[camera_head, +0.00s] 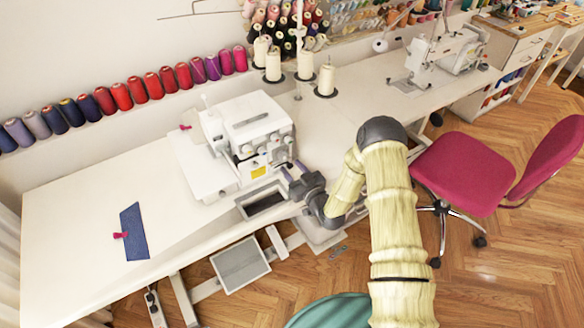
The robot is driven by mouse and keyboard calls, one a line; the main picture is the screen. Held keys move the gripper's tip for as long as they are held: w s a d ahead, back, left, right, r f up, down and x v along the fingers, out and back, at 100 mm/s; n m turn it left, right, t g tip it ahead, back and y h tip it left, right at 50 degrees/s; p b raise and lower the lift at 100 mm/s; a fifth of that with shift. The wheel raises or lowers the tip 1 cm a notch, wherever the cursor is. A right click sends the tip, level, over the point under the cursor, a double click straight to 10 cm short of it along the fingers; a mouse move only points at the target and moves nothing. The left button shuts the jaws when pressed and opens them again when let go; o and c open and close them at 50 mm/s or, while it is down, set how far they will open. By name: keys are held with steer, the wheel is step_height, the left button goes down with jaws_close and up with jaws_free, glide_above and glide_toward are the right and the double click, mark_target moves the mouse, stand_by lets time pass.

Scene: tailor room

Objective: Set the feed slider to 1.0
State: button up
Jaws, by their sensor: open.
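A white overlock sewing machine (258,132) stands on the white table, with round dials and a yellow label on its front. The feed slider is too small to make out, so its setting cannot be read. My gripper (291,171) is at the machine's lower right front corner, its fingers pointing at the machine. It is open, with nothing seen between the fingers. Whether a finger touches the machine cannot be told.
The white table (75,225) holds a blue cloth (134,232) with a red clip at left. A dark open tray (264,201) is at the table edge below the machine. Thread cones (305,68) stand behind. A magenta chair (465,172) is at right.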

mark_target(279, 166)
steer(key=shift+w+a, duration=0.15)
steer(key=shift+w, duration=0.05)
jaws_close()
steer(key=s+a, duration=0.2)
steer(key=shift+a+f+b, duration=0.1)
steer(key=shift+a+b, duration=0.2)
steer(key=shift+b, duration=0.1)
jaws_free()
steer(key=shift+d, duration=0.1)
steer(key=shift+w, duration=0.1)
